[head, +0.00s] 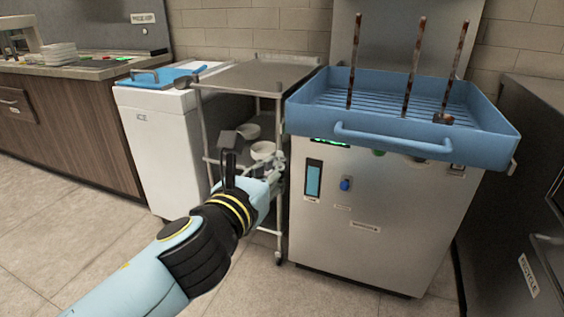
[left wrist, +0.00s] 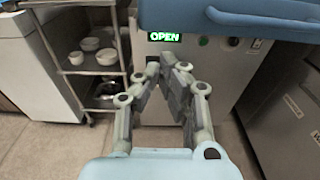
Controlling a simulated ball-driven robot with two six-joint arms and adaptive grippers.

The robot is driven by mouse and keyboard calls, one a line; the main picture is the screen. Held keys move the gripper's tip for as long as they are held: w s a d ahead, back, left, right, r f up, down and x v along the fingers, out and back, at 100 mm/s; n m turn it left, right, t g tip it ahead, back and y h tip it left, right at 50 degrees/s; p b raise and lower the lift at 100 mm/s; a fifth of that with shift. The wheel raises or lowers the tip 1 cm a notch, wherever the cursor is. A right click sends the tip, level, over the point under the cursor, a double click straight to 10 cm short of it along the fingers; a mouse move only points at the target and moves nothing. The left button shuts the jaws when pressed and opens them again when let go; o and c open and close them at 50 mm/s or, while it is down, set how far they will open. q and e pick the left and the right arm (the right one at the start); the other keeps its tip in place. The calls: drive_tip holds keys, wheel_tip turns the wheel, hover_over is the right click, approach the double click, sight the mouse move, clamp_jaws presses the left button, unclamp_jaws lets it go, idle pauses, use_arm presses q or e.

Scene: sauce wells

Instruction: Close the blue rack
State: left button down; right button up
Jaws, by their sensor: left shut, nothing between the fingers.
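The blue rack (head: 473,148) sits pulled out at the top front of a steel machine (head: 375,220) in the head view. It has a handle bar (head: 392,139) along its front, and several brown rods stand up in it. Its underside edge and handle (left wrist: 250,22) cross the top of the left wrist view. My left gripper (head: 280,168) is shut and empty, below and left of the rack's handle, apart from it. In the left wrist view its fingertips (left wrist: 172,62) meet in front of the machine, below a green OPEN display (left wrist: 164,37). My right gripper is not in view.
A steel cart (head: 255,77) with white bowls on its shelf stands left of the machine. Beyond it are a white ICE chest (head: 165,150) and a wooden counter (head: 75,120). A dark unit (head: 530,200) stands at the right. The floor in front is clear.

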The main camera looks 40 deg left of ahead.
use_arm(q)
wheel_tip(320, 180, up, 3)
drive_tip(key=s+b, duration=0.1)
approach(298, 123)
drive_tip(key=shift+t+y, duration=0.3)
drive_tip(key=shift+t, duration=0.1)
drive_tip(key=x, duration=0.4)
drive_tip(key=f+b+x, duration=0.1)
drive_tip(key=x, duration=0.1)
drive_tip(key=shift+w, duration=0.65)
drive_tip(key=shift+r, duration=0.1)
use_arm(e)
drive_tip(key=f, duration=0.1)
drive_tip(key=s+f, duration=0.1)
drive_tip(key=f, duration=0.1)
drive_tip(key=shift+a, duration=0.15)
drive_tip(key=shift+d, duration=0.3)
